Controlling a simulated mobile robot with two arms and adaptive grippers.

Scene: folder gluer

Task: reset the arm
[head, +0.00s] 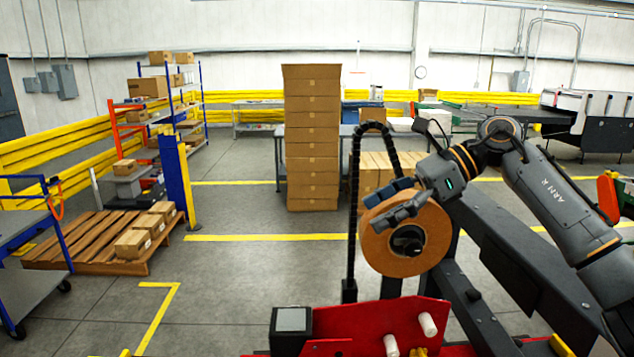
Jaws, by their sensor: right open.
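My right arm comes in from the right. My right gripper (378,211) is open, its fingers pointing left across the upper face of a brown tape roll (405,262). The roll stands upright around a black hub on the machine. The gripper overlaps the roll's upper part; I cannot tell whether they touch. My left gripper is not in the head view.
A red machine base (390,318) with dark beams lies below the roll. A black cable chain (353,215) rises left of it. A tall carton stack (311,140) stands behind. A wooden pallet (80,240) with boxes is at left. Open floor lies between.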

